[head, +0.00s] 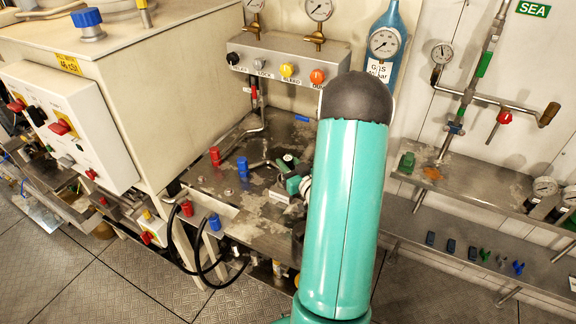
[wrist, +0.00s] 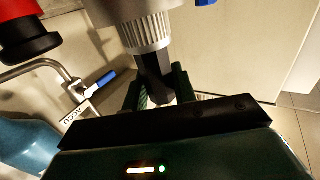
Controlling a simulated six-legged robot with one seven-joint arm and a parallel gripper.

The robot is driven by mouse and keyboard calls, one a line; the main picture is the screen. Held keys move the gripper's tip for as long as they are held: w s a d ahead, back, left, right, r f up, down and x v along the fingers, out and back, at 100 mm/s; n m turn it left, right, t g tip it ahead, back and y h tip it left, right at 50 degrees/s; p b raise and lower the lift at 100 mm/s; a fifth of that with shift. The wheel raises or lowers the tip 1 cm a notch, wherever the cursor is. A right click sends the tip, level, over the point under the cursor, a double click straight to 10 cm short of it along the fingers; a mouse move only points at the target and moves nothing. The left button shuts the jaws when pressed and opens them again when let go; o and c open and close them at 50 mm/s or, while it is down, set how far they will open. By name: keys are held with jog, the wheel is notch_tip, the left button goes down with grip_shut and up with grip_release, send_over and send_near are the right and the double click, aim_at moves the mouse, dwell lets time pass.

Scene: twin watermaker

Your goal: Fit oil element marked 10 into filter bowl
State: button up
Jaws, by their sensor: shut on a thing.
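In the wrist view my gripper (wrist: 157,88) has its green fingers closed around the dark stem of a pale grey ribbed part (wrist: 148,34). The ribbed collar widens into a larger body cut off by the top edge. No number is readable, so I cannot tell if it is the oil element marked 10. In the head view my gripper (head: 291,184) is low over the metal bench, left of my teal arm, with a small pale ribbed piece (head: 305,188) beside it. A dark round thing (head: 298,238), partly hidden by my arm, could be the filter bowl; I cannot tell.
Red (head: 215,156) and blue (head: 243,166) fittings stand on the bench (head: 215,185) left of my gripper. A gauge manifold (head: 290,62) stands behind. In the wrist view a red-and-black knob (wrist: 27,35) and a blue-handled valve (wrist: 104,80) are at left.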

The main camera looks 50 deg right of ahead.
jog(key=shift+r, duration=2.15)
jog(key=shift+f, duration=3)
jog(key=o, duration=0.9)
jog(key=shift+r, duration=0.1)
